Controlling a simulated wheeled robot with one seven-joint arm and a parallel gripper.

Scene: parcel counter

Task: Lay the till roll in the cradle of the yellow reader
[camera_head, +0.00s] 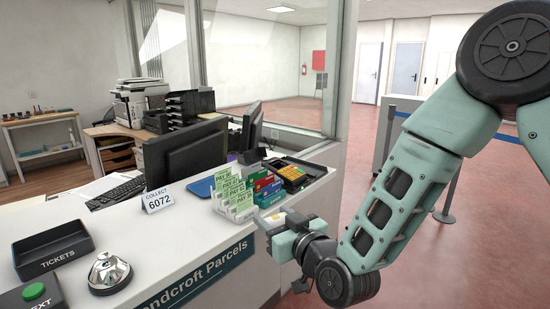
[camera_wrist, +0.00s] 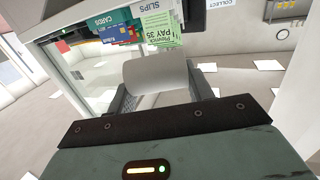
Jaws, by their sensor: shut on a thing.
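My gripper (camera_head: 272,221) is over the front edge of the counter, just in front of the rack of slips. In the wrist view my gripper (camera_wrist: 160,92) is shut on the white till roll (camera_wrist: 152,72), which sits between the two grey fingers.
The rack of slips and cards (camera_head: 240,195) stands between my gripper and the reader. A blue pad (camera_head: 201,187), a collect sign (camera_head: 157,199), a bell (camera_head: 109,272) and a ticket tray (camera_head: 52,249) are on the counter (camera_head: 190,235). A monitor (camera_head: 186,153) stands behind.

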